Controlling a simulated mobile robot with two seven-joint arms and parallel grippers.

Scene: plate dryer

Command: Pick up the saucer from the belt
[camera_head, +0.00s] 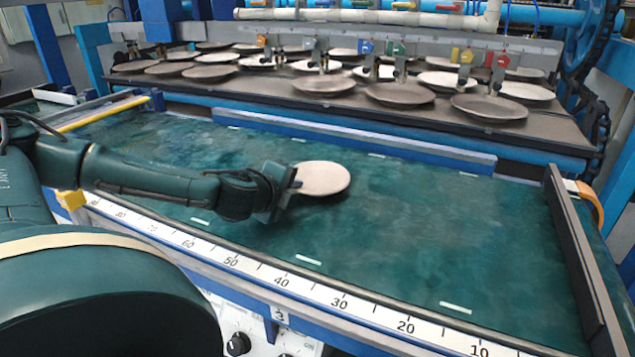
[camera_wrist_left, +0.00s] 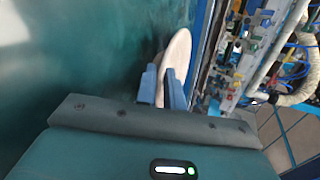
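The saucer (camera_head: 323,178) is a pale, round, flat dish over the green belt (camera_head: 420,230), near the belt's middle. A dark shadow below its right side suggests it is slightly above the belt. My left gripper (camera_head: 296,181) is at the saucer's left edge. In the left wrist view, the saucer (camera_wrist_left: 179,55) is seen nearly edge-on, with its rim between the two blue fingers of my left gripper (camera_wrist_left: 161,88), which look closed on it. My right gripper is not in view.
Behind the belt, a dark rack (camera_head: 250,90) carries several saucers under coloured clips and white pipes. A blue rail (camera_head: 350,137) runs along the belt's far side. A numbered ruler (camera_head: 340,303) lines the near edge. A dark bar (camera_head: 580,255) stands at the right end. The belt's right half is clear.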

